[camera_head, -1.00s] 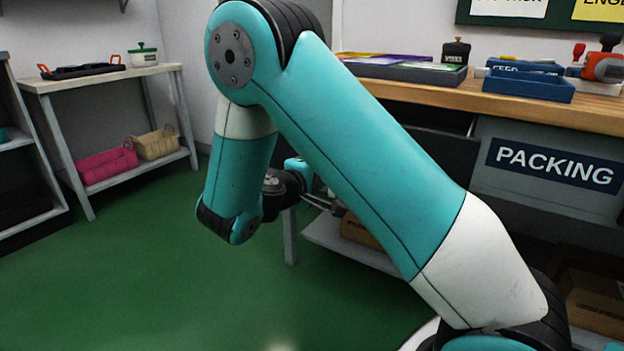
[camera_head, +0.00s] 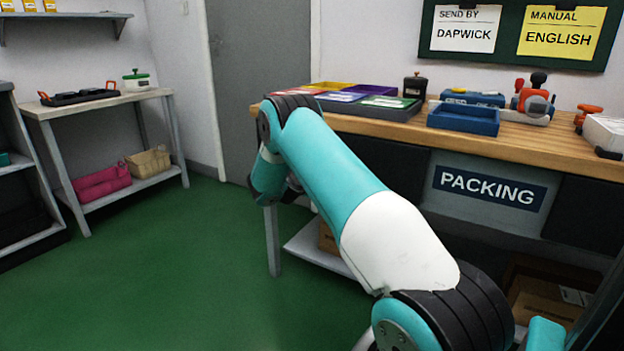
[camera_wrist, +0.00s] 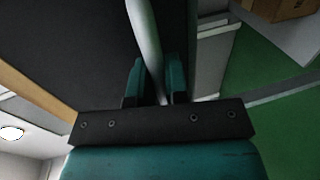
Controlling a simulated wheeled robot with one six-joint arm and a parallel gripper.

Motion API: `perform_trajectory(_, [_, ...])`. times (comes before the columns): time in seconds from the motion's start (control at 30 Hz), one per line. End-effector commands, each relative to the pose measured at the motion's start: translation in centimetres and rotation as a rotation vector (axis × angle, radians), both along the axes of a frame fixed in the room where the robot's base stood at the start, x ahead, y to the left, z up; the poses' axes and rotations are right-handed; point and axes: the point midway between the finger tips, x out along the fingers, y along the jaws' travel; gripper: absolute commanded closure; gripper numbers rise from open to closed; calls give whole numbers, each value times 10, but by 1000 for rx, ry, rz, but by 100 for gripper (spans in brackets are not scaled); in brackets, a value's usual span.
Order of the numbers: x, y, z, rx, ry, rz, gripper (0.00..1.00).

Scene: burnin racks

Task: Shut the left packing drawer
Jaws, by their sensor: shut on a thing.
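The left packing drawer has a dark front (camera_head: 392,165) under the bench top, left of the PACKING sign. Its visible part looks about level with the bench front, but my arm covers its lower left, so I cannot tell whether a gap is left. In the wrist view the dark drawer front (camera_wrist: 75,45) fills the left side. A pale bar handle (camera_wrist: 146,35) runs down between the teal fingers of my gripper (camera_wrist: 155,78), which is shut on it. In the head view my gripper is hidden behind my arm.
The wooden bench top (camera_head: 520,145) holds a blue tray (camera_head: 463,119), flat coloured trays and tools. A lower shelf (camera_head: 305,248) with cardboard boxes (camera_head: 545,300) is beneath. A side table (camera_head: 105,100) stands at left. The green floor (camera_head: 200,270) between is clear.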

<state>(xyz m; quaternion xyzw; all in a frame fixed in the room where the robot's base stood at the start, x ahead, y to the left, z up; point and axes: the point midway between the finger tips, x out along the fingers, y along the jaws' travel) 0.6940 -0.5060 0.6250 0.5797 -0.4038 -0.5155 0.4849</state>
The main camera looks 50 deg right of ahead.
Motion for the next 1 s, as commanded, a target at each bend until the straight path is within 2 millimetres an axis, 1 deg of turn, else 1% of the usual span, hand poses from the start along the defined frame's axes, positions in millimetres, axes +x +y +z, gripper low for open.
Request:
perform_trajectory(0.2, [2,-7,1,-2,-3,4,100])
perform_trajectory(0.5, [1,-8,2,-3,-4,2,100])
perform_trajectory(0.53, [1,-9,2,-3,-4,2,83])
perform_trajectory(0.57, [1,-9,2,-3,-4,2,76])
perform_trajectory(0.6, [1,-8,2,-4,-3,2,67])
perform_trajectory(0.63, [1,-8,1,-4,-3,3,61])
perform_trajectory(0.9, [3,-4,1,-1,-1,4,61])
perform_trajectory(1.0, [2,1,2,0,0,5,61])
